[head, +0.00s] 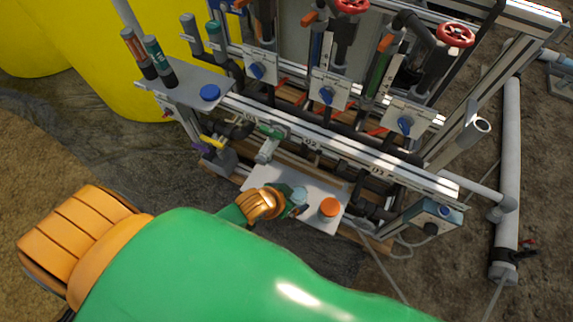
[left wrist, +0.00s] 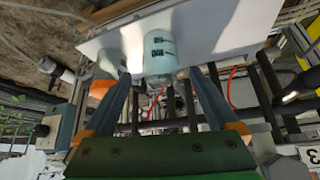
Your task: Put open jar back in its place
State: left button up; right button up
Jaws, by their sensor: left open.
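The open jar (head: 299,194) is a small pale, see-through jar with no lid, on the white plate (head: 262,180) low at the front of the skid. In the left wrist view the jar (left wrist: 160,52) shows a printed scale and appears upside down. My left gripper (head: 291,207) is at the jar. In the left wrist view its two blue-grey fingers (left wrist: 165,103) are spread, with the jar in the gap between them and partly beyond the tips. I cannot tell whether a finger touches it. My right gripper is not in view.
A jar with an orange lid (head: 329,207) stands close by on the same plate, to the right. A blue cap (head: 210,92) lies on the grey upper shelf (head: 185,85), near dark bottles (head: 157,62). Pipes, blue-handled valves (head: 328,93) and a label rail (head: 310,143) rise behind the plate.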

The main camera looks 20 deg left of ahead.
pick_arm(q)
jog(key=p+v, duration=0.2)
jog(key=v, duration=0.4)
jog(key=s+a+f+g+y, duration=0.1)
jog(key=s+a+f, duration=0.25)
jog(key=f, duration=0.35)
jog(key=s+a+f+g+y, duration=0.15)
jog(key=s+f, duration=0.25)
jog(key=f, duration=0.4)
jog(key=s+a+f+g, duration=0.1)
jog(key=s+f, duration=0.2)
jog(key=s, duration=0.3)
jog(key=s+f+n+g, duration=0.1)
jog(key=s+f, duration=0.2)
jog(key=s, duration=0.3)
jog(key=shift+s+a+f+g, duration=0.35)
jog(key=shift+s, duration=0.05)
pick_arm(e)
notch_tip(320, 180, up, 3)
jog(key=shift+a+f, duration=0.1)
pick_arm(q)
jog(key=shift+r, duration=0.1)
